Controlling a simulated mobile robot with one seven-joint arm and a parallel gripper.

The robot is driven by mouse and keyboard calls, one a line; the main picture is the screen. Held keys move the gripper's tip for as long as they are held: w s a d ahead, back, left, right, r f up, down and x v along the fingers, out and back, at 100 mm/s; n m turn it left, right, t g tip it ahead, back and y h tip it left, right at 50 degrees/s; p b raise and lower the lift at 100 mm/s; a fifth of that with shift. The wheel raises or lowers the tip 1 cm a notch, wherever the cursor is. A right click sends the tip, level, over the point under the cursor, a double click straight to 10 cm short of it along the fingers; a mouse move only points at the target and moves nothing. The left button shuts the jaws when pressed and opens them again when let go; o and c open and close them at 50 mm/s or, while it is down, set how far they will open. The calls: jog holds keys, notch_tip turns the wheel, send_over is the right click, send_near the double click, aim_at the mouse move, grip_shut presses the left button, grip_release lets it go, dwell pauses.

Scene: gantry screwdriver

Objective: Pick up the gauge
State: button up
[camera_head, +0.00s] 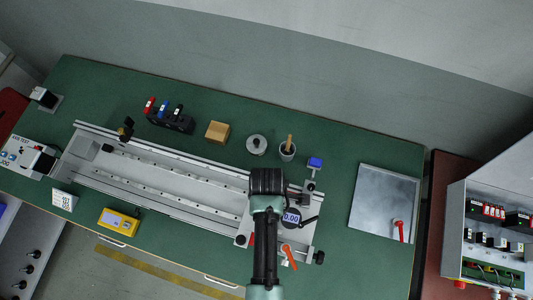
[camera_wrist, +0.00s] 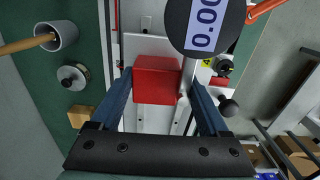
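The gauge (camera_head: 291,217) is a dark round dial with a pale display reading 0.00. In the head view it is at the right end of the metal rail fixture (camera_head: 160,178), just right of my arm. In the wrist view the gauge (camera_wrist: 205,20) is at the top, partly cut off by the edge, beyond my right-hand finger. My gripper (camera_wrist: 162,78) is open, its two blue fingers wide apart and apart from the gauge. A red block (camera_wrist: 157,82) shows between the fingers with gaps on both sides. My fingertips are hidden in the head view.
Behind the fixture stand a wooden block (camera_head: 218,132), a grey round part (camera_head: 256,145) and a cup with a wooden handle (camera_head: 287,150). An orange lever (camera_head: 288,255) is near the gauge. A metal plate (camera_head: 383,203) lies right, with bare green table between.

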grip_shut()
jog(key=shift+w+r, duration=0.1)
